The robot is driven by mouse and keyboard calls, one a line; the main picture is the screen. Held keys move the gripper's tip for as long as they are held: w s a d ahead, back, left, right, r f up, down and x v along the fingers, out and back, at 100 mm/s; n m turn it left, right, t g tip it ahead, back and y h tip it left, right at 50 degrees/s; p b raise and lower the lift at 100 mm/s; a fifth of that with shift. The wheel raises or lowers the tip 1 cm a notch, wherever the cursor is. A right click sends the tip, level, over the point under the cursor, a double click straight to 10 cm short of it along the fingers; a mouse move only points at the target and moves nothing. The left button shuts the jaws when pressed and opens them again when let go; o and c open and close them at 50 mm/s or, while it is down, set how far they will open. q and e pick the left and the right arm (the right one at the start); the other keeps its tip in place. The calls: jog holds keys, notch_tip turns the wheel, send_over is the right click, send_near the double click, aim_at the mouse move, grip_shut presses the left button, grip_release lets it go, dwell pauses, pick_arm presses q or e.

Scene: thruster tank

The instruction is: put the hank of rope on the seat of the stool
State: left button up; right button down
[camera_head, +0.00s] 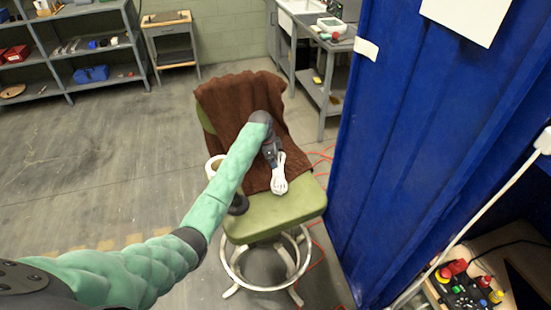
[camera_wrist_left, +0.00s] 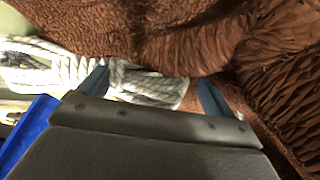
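The white hank of rope (camera_head: 279,178) lies on the green seat of the stool (camera_head: 290,207), close to the brown cloth that drapes over the backrest. My left gripper (camera_head: 272,152) points down over the upper end of the rope; its fingertips are hard to make out there. In the left wrist view its two fingers (camera_wrist_left: 152,90) are wide apart, with part of the rope (camera_wrist_left: 150,88) between them and more rope beyond the left finger. A gap shows between the rope and the right finger. My right gripper is not in view.
The brown cloth (camera_head: 225,108) covers the backrest and rear of the seat. A white round object (camera_head: 213,163) and a dark round object (camera_head: 239,205) sit at the seat's left, partly behind my arm. A blue wall (camera_head: 400,140) stands close on the right. Floor at left is clear.

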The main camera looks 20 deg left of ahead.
pick_arm(q)
jog(key=shift+s+f, duration=0.2)
jog(key=shift+f, duration=0.2)
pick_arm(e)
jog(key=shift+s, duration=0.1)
pick_arm(q)
jog(key=shift+w+r, duration=0.1)
jog(key=shift+r, duration=0.3)
jog(key=shift+a+r, duration=0.15)
jog(key=shift+r, duration=0.2)
jog(key=w+b+v, duration=0.1)
jog(key=b+v, duration=0.2)
jog(key=v, duration=0.9)
jog(key=shift+s, duration=0.3)
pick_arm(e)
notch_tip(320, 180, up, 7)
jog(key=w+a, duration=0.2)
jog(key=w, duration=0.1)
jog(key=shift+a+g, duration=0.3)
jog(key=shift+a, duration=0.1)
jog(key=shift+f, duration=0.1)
